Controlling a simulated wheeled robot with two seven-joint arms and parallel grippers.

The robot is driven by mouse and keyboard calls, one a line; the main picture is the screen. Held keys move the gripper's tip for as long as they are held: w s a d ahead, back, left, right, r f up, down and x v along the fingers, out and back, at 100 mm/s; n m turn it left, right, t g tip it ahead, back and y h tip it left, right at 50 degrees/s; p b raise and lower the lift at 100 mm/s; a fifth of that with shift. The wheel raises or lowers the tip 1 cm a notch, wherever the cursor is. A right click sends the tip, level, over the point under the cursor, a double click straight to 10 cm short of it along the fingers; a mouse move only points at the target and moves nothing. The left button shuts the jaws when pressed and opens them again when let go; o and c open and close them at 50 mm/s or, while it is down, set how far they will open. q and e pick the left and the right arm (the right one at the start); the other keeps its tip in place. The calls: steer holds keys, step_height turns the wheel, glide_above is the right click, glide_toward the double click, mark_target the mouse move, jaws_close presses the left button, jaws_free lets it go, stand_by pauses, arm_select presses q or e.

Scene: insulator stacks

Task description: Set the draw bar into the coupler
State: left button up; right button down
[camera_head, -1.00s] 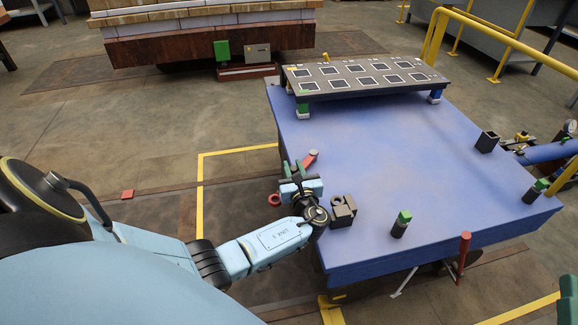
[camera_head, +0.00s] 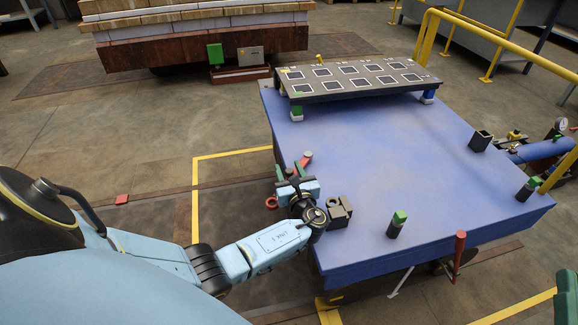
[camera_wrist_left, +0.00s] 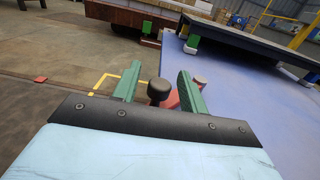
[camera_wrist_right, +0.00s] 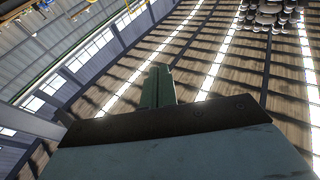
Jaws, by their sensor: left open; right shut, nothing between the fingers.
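The draw bar appears to be the red piece with a pale round end (camera_head: 304,159) at the table's left edge. A red ring (camera_head: 271,203) shows on the other side of my left gripper (camera_head: 286,171), which hides the part between. In the left wrist view the open green fingers (camera_wrist_left: 158,88) stand either side of a dark round knob (camera_wrist_left: 159,91), with the red bar (camera_wrist_left: 173,100) behind it; contact cannot be told. The dark grey notched block (camera_head: 338,211), likely the coupler, sits on the table just right of my left wrist. My right gripper (camera_wrist_right: 157,87) is shut and empty, pointing upward.
The blue table (camera_head: 380,160) is mostly clear in the middle. A dark panel with white-edged squares (camera_head: 355,76) stands at its back. A green-topped post (camera_head: 398,223), another (camera_head: 531,188) and an open dark box (camera_head: 481,140) stand towards the front and right.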

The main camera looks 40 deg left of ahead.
mark_target(289, 170)
arm_select(q)
step_height(289, 170, up, 2)
steer(key=shift+r+p, duration=0.25)
steer(key=shift+p, duration=0.55)
step_height(289, 170, up, 2)
steer(key=shift+r+p, duration=0.15)
steer(key=shift+p, duration=0.6)
arm_select(e)
step_height(289, 170, down, 11)
steer(key=s+d+g+h, duration=0.2)
steer(key=d+g+h, duration=0.1)
steer(key=g, duration=0.5)
arm_select(q)
step_height(289, 170, up, 2)
steer(key=shift+r+p, duration=0.2)
steer(key=shift+p, duration=0.55)
step_height(289, 170, up, 2)
steer(key=shift+r+p, duration=0.25)
steer(key=shift+p, duration=0.5)
steer(key=shift+r, duration=0.15)
arm_select(e)
steer(key=s+d+f+m+g+h, duration=0.1)
steer(key=s+d+f+g, duration=0.3)
steer(key=s+f+g, duration=0.4)
steer(key=shift+s+d+g+h, duration=0.4)
steer(key=shift+s+h, duration=0.4)
steer(key=shift+s, duration=0.8)
